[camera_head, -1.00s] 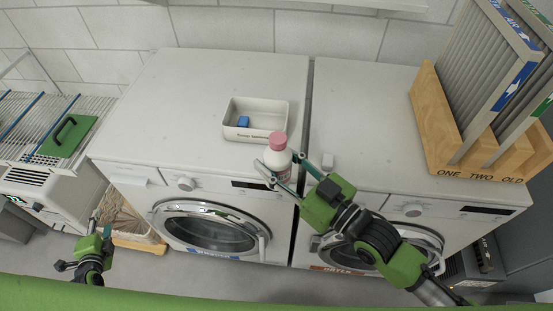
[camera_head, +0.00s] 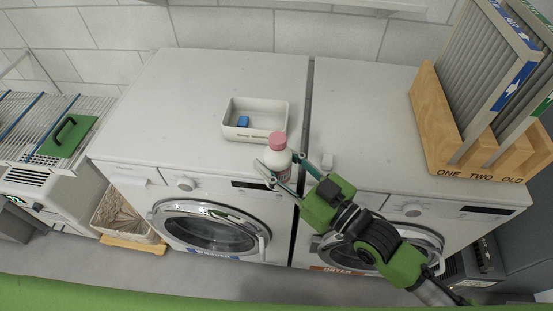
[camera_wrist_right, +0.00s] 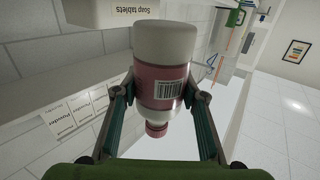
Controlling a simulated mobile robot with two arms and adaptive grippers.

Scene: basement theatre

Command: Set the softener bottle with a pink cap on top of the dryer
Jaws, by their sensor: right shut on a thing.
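The softener bottle (camera_head: 277,163) is white with a pink cap and a pink label. It is upright in the head view, over the front right part of the washer. My right gripper (camera_head: 280,173) is shut on its sides. The wrist view shows the bottle (camera_wrist_right: 163,52) between both fingers, with its barcode label facing the camera. Whether its base touches a surface is hidden. The dryer (camera_head: 360,115) is the right-hand white machine, with an orange label below its door. My left gripper is out of view.
A white soap-tablet tray (camera_head: 252,136) with a blue block (camera_head: 243,122) stands on the washer (camera_head: 185,100), behind the bottle. A wooden rack (camera_head: 428,115) of framed panels fills the dryer's right side.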

